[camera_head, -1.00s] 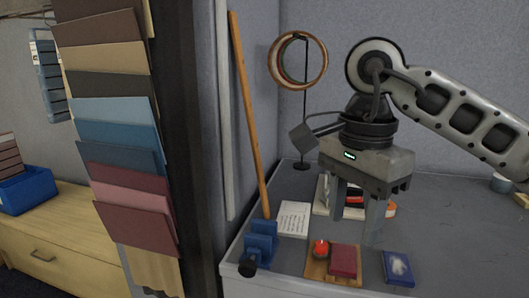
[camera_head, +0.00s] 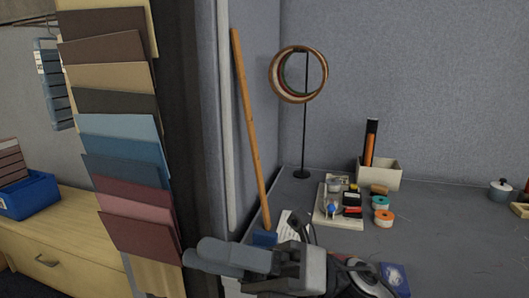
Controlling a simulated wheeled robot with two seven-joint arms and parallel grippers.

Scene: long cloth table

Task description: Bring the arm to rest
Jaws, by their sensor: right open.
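My right gripper (camera_head: 195,252) is low in the head view, at the table's front left corner. Its two grey fingers point left and hold nothing that I can see. The fingers overlap in this view, so the gap between them is hard to see. My right wrist behind them covers part of the table (camera_head: 430,240) front, including most of a blue clamp-like item (camera_head: 264,238). My left gripper is not in view.
A tray of small items (camera_head: 325,216), a white box (camera_head: 380,174), a teal spool (camera_head: 380,202) and an orange spool (camera_head: 383,218) stand further back. A hoop stand (camera_head: 305,120) and a leaning wooden stick (camera_head: 250,130) rise at the left. Fabric swatches (camera_head: 122,140) hang left. The table's right middle is clear.

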